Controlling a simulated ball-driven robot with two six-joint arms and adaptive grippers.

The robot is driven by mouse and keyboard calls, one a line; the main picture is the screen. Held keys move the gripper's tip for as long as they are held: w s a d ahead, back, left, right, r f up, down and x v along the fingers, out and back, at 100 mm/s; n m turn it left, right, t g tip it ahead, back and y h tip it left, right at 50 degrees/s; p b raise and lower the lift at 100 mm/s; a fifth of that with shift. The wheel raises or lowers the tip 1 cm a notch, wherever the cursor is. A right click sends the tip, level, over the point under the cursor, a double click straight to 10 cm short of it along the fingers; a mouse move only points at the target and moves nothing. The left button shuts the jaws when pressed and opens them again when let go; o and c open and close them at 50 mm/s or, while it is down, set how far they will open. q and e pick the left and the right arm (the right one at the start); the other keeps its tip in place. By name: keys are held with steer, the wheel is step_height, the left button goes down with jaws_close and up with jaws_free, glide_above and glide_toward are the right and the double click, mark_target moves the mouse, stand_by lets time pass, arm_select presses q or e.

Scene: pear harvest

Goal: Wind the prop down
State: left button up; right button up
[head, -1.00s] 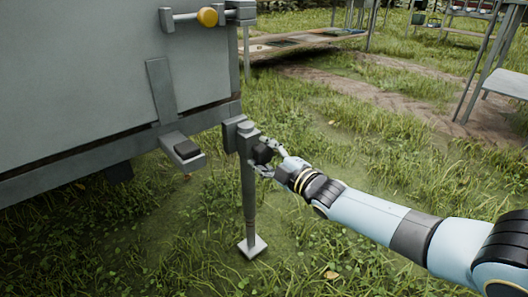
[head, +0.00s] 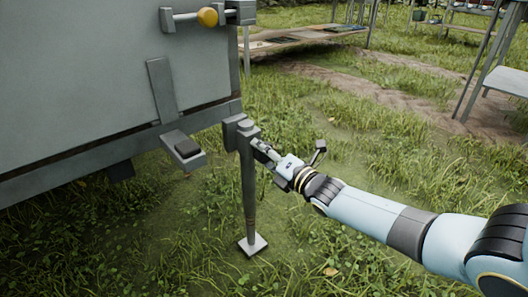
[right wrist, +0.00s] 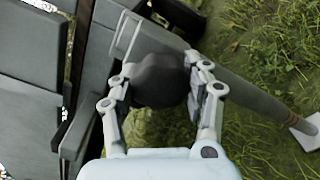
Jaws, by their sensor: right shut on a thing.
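The prop (head: 249,195) is a grey upright post at the corner of a big grey box-like body (head: 90,80). Its pale square foot plate (head: 252,245) is low over the grass; I cannot tell whether it touches the ground. The prop also shows in the right wrist view (right wrist: 255,100), slanting to the right. My right gripper (head: 262,150) is at the prop's upper end. In the right wrist view the fingers (right wrist: 160,88) are shut around a dark rounded knob (right wrist: 158,78) beside the post. In the head view the knob is hidden by the gripper. My left gripper is not in view.
Above is a rod with a yellow knob (head: 207,17). Open grass lies around the foot. Metal racks (head: 490,60) and a low platform (head: 300,40) stand farther back.

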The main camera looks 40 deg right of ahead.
steer(key=n, duration=0.6)
steer(key=shift+s+f, duration=0.1)
steer(key=shift+n, duration=1.7)
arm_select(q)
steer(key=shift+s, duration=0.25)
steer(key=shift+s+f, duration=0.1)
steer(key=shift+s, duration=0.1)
arm_select(e)
steer(key=o, duration=1.2)
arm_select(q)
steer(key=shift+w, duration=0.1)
arm_select(e)
steer(key=shift+s, duration=0.1)
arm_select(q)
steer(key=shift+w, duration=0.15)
arm_select(e)
steer(key=s, duration=0.7)
steer(key=s+d, duration=0.1)
steer(key=s, duration=0.3)
steer(key=shift+s, duration=0.35)
